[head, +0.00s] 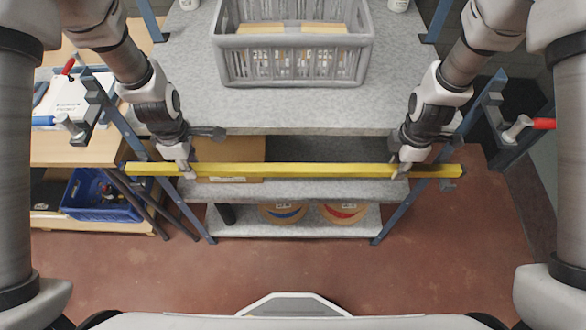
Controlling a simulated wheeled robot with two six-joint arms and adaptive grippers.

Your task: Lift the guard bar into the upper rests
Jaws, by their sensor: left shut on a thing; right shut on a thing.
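The yellow guard bar (295,170) lies level across the front of the shelving, seen in the head view. My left gripper (187,170) is shut on it near its left end. My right gripper (401,170) is shut on it near its right end. Both bar ends stick out past the grippers. Grey bracket-like rests show on the blue uprights, one at the left (94,92) and one at the right (493,92). The bar appears in front of the uprights and nearer the camera's lower side than these rests. The fingertips are partly hidden against the bar.
A grey crate (292,73) stands on the top shelf (300,116). A cardboard box (230,160) and two reels sit on lower shelves. The red floor (300,268) in front is clear.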

